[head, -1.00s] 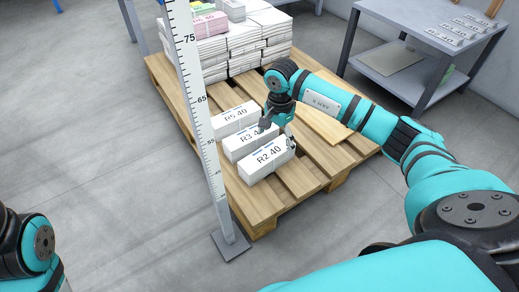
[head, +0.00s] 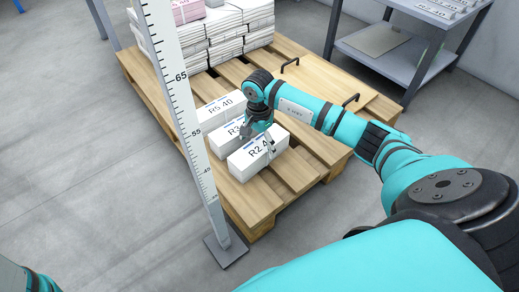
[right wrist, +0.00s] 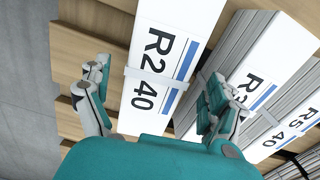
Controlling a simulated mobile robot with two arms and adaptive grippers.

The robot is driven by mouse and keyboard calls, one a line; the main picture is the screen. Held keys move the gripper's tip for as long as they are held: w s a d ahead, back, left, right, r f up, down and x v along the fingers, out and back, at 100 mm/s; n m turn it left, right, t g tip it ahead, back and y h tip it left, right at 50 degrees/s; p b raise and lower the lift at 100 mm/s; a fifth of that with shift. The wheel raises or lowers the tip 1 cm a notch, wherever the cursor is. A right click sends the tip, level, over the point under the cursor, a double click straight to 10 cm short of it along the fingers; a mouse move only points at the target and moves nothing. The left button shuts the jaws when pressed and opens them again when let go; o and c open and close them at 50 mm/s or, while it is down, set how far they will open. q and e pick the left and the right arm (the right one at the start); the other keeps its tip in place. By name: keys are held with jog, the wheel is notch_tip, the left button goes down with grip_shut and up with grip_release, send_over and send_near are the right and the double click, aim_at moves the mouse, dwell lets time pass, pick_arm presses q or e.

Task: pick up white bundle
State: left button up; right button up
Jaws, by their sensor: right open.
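Three white bundles lie side by side on a wooden pallet (head: 240,205). They are labelled R2.40 (head: 246,166), R3.40 (head: 220,141) and R5.40 (head: 214,113). My right gripper (head: 258,143) is open over the R2.40 bundle, hiding part of its top and of R3.40. In the right wrist view, the R2.40 bundle (right wrist: 165,60) with a pale strap runs between the open fingers (right wrist: 155,82). One finger is left of it, the other by the gap toward the R3.40 bundle (right wrist: 262,75). Contact cannot be told. My left gripper is out of view.
A white measuring post (head: 185,105) on a grey base stands in front of the pallet's left side. Stacked newspapers (head: 238,30) fill the pallet's far end. A wooden board with black handles (head: 315,80) lies at right. A grey table (head: 425,25) stands beyond.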

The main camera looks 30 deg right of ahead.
jog(key=shift+f, duration=0.25)
jog(key=shift+f+b, duration=0.55)
notch_tip(320, 180, down, 4)
jog(key=b, duration=0.4)
jog(key=shift+s+d+f, duration=0.1)
jog(key=c, duration=1.5)
jog(key=shift+r, duration=0.2)
jog(key=shift+c, duration=1)
